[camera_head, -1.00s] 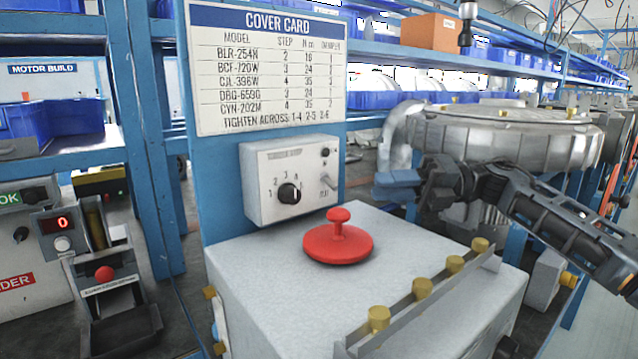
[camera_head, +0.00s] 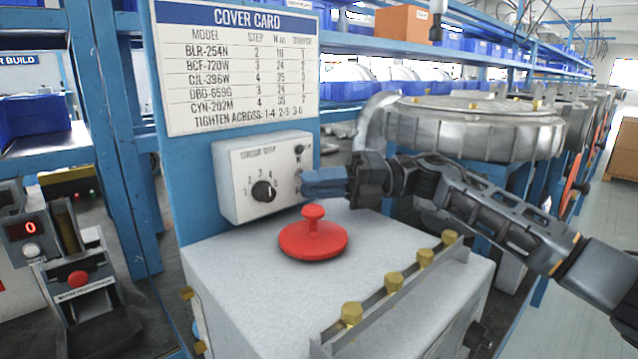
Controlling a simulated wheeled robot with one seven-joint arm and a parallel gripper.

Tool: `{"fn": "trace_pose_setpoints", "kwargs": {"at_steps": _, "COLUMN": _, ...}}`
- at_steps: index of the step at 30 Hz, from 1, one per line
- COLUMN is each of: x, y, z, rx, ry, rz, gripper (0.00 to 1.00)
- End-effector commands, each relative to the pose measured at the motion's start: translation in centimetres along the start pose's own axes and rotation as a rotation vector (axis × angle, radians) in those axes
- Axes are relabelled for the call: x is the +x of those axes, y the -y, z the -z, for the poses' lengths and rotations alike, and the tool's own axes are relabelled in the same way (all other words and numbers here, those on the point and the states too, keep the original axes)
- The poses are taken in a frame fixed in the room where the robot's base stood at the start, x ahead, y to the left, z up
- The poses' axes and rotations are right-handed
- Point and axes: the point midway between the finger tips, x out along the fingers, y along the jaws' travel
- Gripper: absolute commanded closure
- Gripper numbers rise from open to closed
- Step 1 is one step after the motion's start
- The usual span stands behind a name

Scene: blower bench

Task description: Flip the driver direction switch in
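The white driver control box (camera_head: 240,203) is fixed to the blue post below the cover card. It carries a black rotary knob (camera_head: 263,191) with step numbers and a small black button (camera_head: 299,149) at its upper right. The direction switch, a small toggle at the box's lower right, is hidden now behind my gripper. My gripper (camera_head: 304,183) points left, with its blue fingers at the right side of the box face. The fingers look close together, but I cannot see a gap between them. I cannot tell whether they touch the switch.
A red mushroom-shaped knob (camera_head: 313,238) stands on the grey cabinet (camera_head: 240,275) just below my gripper. A rail with several brass knobs (camera_head: 393,284) runs along the cabinet's right edge. A round metal blower housing (camera_head: 470,130) lies behind my arm.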

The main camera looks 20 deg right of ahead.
Motion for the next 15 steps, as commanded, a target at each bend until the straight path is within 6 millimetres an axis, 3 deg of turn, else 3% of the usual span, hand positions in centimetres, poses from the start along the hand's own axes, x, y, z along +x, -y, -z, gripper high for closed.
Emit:
{"fn": "trace_pose_setpoints", "kwargs": {"at_steps": 5, "x": -0.02, "y": 0.0, "z": 0.0, "rx": 0.0, "ry": 0.0, "rz": 0.0, "gripper": 1.0}}
{"fn": "trace_pose_setpoints", "kwargs": {"at_steps": 15, "x": -0.05, "y": -0.05, "z": -0.04, "rx": 0.004, "ry": -0.001, "rz": 0.003, "gripper": 1.0}}
